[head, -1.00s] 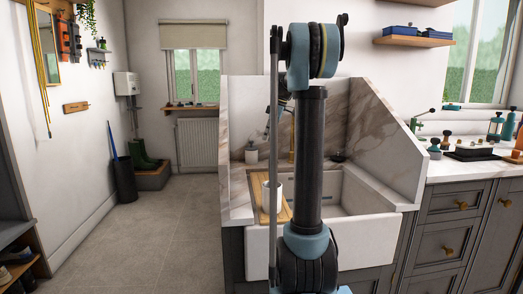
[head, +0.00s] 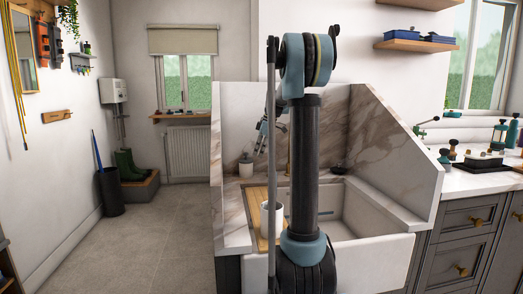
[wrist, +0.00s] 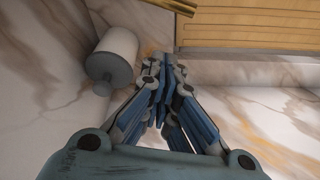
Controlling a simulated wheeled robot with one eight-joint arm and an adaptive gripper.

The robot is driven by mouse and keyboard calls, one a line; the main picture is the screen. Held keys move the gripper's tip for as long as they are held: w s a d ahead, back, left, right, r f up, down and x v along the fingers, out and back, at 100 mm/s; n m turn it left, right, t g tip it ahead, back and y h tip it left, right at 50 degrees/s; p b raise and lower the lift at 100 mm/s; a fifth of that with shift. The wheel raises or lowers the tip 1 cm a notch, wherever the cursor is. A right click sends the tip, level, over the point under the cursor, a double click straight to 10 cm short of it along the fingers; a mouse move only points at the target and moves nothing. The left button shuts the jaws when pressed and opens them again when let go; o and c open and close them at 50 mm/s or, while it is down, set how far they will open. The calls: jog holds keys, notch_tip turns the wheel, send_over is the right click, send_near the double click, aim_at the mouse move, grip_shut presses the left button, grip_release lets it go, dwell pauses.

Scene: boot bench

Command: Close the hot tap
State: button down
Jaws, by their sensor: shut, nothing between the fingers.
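A thin brass part (head: 289,167), perhaps of the tap, shows behind my arm at the back of the white sink (head: 350,207). A brass tube (wrist: 178,5) crosses the top edge of the wrist view. I cannot make out a hot tap handle; my arm hides much of the sink's back. My gripper (head: 259,150) is tilted downward in front of the marble splashback, left of the brass part. In the wrist view my gripper (wrist: 165,70) is shut and empty, with its fingertips below the brass tube and apart from it in the picture.
A white bottle with a grey top (head: 246,168) stands on the back ledge; it is close left of my fingers in the wrist view (wrist: 117,50). A wooden board (head: 257,194) spans the sink's left side, with a white cup (head: 272,219) on it.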

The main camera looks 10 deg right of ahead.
aim_at(270, 165)
jog(key=x, duration=0.5)
jog(key=shift+d+f, duration=0.1)
jog(key=shift+f, duration=0.15)
jog(key=shift+s+d+r, duration=0.15)
jog(key=shift+s+d, duration=0.05)
jog(key=shift+d, duration=0.35)
jog(key=shift+s+d+r, duration=0.15)
jog(key=shift+s+d, duration=0.05)
jog(key=shift+d, duration=0.35)
jog(key=shift+s+d+r, duration=0.15)
jog(key=shift+d, duration=0.4)
